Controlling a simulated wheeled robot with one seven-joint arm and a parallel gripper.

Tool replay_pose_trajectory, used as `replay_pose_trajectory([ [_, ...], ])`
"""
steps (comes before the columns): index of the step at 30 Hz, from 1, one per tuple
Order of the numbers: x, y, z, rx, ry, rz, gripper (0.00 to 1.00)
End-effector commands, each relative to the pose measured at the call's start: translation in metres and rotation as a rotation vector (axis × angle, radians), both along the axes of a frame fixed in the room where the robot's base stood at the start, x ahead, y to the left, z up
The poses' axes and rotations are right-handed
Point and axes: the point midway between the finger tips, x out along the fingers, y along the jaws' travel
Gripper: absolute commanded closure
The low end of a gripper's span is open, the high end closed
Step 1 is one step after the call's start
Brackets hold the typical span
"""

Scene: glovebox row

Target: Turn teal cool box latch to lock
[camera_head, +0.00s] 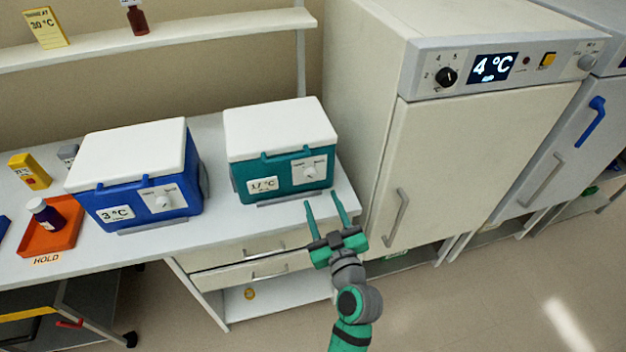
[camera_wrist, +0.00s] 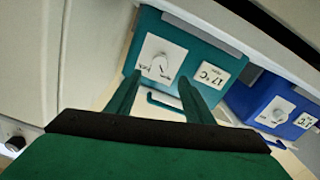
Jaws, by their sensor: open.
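The teal cool box (camera_head: 278,178) stands on the bench with its white lid (camera_head: 277,127) closed. Its latch is a white knob (camera_head: 310,170) on a white plate at the front right, beside a 17 °C label. The knob also shows in the wrist view (camera_wrist: 159,65), between two printed words too small to read surely. My gripper (camera_head: 324,203) is open and empty, just in front of and below the latch plate, apart from it. In the wrist view the two green fingers (camera_wrist: 160,92) point toward the box front below the knob.
A blue cool box (camera_head: 135,180) with a similar knob and a 3 °C label stands to the left. An orange HOLD tray (camera_head: 50,232) holds a dark bottle. A tall 4 °C cabinet (camera_head: 470,165) stands close on the right. Drawers are below the bench.

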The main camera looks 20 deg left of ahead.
Motion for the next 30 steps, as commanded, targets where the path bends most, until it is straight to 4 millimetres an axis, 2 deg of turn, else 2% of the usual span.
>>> replay_pose_trajectory([
  [9, 0.046, 0.032, 0.001, 0.0, -0.001, 0.001, 0.53],
  [15, 0.068, 0.046, 0.0, 0.0, 0.0, 0.0, 0.53],
  [21, 0.077, 0.053, 0.0, 0.0, 0.0, -0.002, 0.53],
  [29, 0.078, 0.053, 0.0, 0.0, 0.0, -0.002, 0.53],
  [30, 0.078, 0.053, 0.0, 0.0, 0.0, -0.002, 0.57],
])
